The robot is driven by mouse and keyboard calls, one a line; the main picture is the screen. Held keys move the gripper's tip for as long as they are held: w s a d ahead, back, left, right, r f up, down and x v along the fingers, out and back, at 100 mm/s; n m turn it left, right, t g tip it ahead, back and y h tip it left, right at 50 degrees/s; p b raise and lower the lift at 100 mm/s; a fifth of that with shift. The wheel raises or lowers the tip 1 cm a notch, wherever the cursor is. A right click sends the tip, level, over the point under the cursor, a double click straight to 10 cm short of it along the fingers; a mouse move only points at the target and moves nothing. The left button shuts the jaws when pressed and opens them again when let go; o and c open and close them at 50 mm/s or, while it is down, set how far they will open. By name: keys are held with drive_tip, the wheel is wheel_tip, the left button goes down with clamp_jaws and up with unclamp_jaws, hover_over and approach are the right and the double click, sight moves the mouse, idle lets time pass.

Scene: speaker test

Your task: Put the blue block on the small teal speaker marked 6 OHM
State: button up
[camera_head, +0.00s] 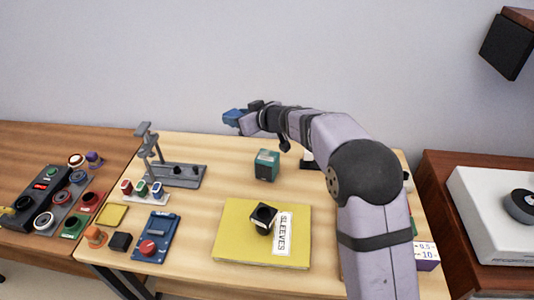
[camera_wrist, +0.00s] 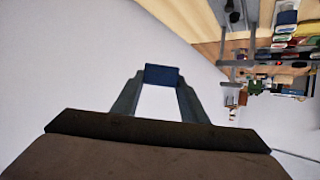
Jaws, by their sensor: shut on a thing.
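My gripper (camera_head: 238,119) is raised above the far part of the table and points left. It is shut on the blue block (camera_head: 231,116). In the wrist view the blue block (camera_wrist: 162,75) sits between the two fingertips (camera_wrist: 160,82), clear of any surface. A small teal box-shaped speaker (camera_head: 266,166) stands on the table below and to the right of the gripper. Its marking is too small to read. Part of another thing (camera_head: 307,159) shows behind my arm, mostly hidden.
A yellow record sleeve marked SLEEVES (camera_head: 235,240) lies at the front middle with a black object (camera_head: 263,217) on it. My arm covers much of the right side.

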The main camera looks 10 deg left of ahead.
drive_tip(key=r+m+t+h, duration=0.1)
drive_tip(key=r+m, duration=0.1)
hover_over(271, 160)
drive_tip(key=w, duration=0.3)
drive_tip(key=shift+n, duration=0.5)
drive_tip(key=s+f, duration=0.1)
drive_tip(key=f, duration=0.1)
drive_tip(key=s+f, duration=0.1)
drive_tip(key=s, duration=0.1)
drive_tip(key=shift+f+p, duration=0.35)
drive_tip(key=shift+f, duration=0.05)
drive_tip(key=shift+f+b, duration=1)
drive_tip(key=shift+f, duration=4)
drive_tip(key=shift+f, duration=0.15)
drive_tip(key=o, duration=1.1)
